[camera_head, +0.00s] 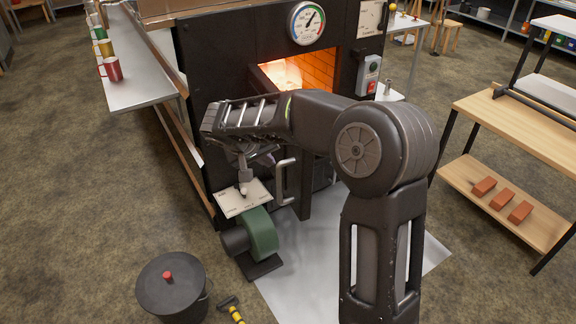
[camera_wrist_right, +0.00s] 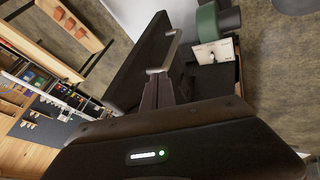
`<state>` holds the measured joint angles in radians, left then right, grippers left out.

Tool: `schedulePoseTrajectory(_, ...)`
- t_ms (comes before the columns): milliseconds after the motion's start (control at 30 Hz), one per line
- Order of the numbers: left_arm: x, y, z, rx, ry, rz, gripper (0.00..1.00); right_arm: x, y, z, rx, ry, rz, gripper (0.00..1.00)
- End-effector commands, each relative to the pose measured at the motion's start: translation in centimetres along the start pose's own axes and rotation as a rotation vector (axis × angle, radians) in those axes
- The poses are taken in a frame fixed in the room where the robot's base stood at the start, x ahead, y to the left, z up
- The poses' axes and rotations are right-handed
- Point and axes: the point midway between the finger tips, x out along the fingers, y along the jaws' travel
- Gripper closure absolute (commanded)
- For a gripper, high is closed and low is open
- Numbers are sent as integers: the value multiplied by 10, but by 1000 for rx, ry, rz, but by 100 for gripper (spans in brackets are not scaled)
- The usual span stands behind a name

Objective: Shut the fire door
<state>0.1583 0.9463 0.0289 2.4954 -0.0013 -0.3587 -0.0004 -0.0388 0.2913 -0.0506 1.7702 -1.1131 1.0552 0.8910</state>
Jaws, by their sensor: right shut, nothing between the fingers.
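The fire door (camera_wrist_right: 140,62) is a dark slab standing open; in the head view the glowing firebox opening (camera_head: 283,75) is uncovered and my right arm hides most of the door. Its pale bar handle (camera_head: 285,182) shows below my forearm, and the handle also shows in the wrist view (camera_wrist_right: 170,52). My right gripper (camera_head: 245,172) points down, to the left of the handle in the head view. In the wrist view its shut, empty fingers (camera_wrist_right: 163,82) lie close to one end of the handle; I cannot tell whether they touch. My left gripper is not in view.
A pale plate with a small knob (camera_head: 232,202) and a green blower (camera_head: 262,235) stand below the gripper. A lidded black bucket (camera_head: 170,290) is at front left. A wooden bench (camera_head: 520,125) with bricks on its shelf stands right. Cups line a shelf (camera_head: 140,82) at left.

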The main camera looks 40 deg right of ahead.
Motion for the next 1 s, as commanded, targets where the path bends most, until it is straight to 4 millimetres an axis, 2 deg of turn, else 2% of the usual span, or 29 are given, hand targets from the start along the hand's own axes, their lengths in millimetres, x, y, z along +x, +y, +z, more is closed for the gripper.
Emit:
schedulePoseTrajectory(267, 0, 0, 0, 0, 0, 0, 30, 1, -1, 0, -3, -1, -2, 100)
schedulePoseTrajectory(467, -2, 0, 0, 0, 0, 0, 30, 14, -1, 0, -4, -2, -1, 100)
schedulePoseTrajectory(667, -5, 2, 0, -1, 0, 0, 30, 45, -1, 1, -4, -4, -1, 100)
schedulePoseTrajectory(933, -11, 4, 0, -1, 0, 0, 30, 100, -1, 1, -5, -5, -1, 100)
schedulePoseTrajectory(1000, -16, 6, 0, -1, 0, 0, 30, 105, 11, -1, 0, -2, -1, 100)
